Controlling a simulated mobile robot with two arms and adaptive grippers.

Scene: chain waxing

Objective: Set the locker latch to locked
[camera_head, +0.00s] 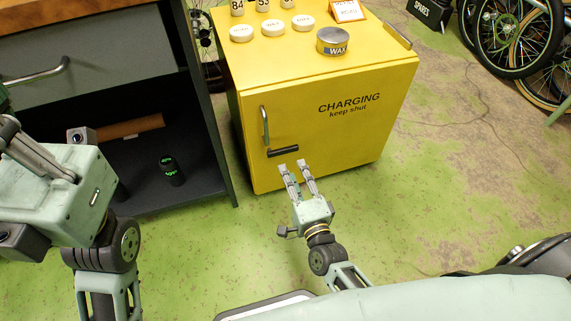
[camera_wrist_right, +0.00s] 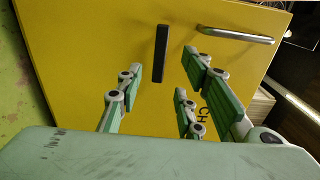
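The yellow locker (camera_head: 335,125) stands shut, with "CHARGING keep shut" on its door. A dark bar latch (camera_head: 283,152) lies nearly horizontal on the door, just below the upright metal handle (camera_head: 265,126). The latch also shows in the right wrist view (camera_wrist_right: 161,53), its long side roughly square to the handle (camera_wrist_right: 235,34). My right gripper (camera_head: 291,166) is open and empty, in front of and slightly below the latch. In the right wrist view its fingers (camera_wrist_right: 159,77) are spread, with the latch between and beyond them. My left gripper (camera_head: 60,190) is at the left edge, its fingertips unclear.
On the locker top stand a wax tin (camera_head: 333,41), several white-lidded pots and a small sign (camera_head: 347,10). A dark cabinet (camera_head: 215,130) with an open lower bay is left of the locker. Bicycle wheels (camera_head: 515,35) stand at the upper right. Green floor right of the locker is clear.

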